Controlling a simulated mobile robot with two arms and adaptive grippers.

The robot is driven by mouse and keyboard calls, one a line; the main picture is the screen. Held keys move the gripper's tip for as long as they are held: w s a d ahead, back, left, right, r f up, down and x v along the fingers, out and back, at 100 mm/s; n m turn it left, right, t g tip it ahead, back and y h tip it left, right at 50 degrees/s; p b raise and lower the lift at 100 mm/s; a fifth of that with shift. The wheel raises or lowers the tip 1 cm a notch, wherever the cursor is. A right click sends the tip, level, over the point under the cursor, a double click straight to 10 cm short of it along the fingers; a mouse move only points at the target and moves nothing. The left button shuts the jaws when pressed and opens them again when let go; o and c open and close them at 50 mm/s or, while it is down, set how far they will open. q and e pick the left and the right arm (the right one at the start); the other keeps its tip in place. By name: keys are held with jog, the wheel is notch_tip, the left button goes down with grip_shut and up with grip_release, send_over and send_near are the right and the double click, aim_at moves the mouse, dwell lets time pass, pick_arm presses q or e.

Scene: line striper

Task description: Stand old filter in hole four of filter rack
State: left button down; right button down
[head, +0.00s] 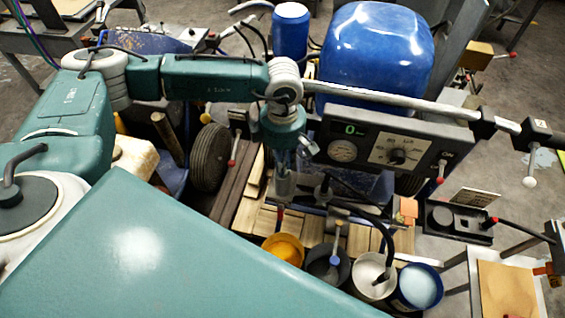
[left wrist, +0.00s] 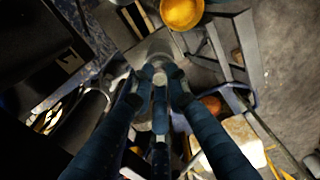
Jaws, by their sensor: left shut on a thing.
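My left gripper (head: 284,162) points down in front of the machine's panel, below the end of my green arm. In the left wrist view its fingers (left wrist: 160,82) close together at the middle of the picture. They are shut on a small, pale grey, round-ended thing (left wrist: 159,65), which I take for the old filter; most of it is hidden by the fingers. In the head view a grey cylindrical shape (head: 284,185) shows just below the gripper. I cannot make out the filter rack or its numbered holes for certain. My right gripper is not in view.
Below the gripper are wooden slats (head: 258,217) and a row of pots: a yellow one (head: 283,249), a dark one (head: 328,265), a white one (head: 372,275) and a blue-rimmed one (head: 417,287). A blue tank (head: 375,45) and control panel (head: 385,148) stand behind, with a long handlebar above.

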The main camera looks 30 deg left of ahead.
pick_arm(q)
jog(key=shift+r+p, duration=1.3)
jog(key=shift+r, duration=1.25)
jog(key=shift+r+p, duration=1.3)
jog(key=shift+r, duration=1.5)
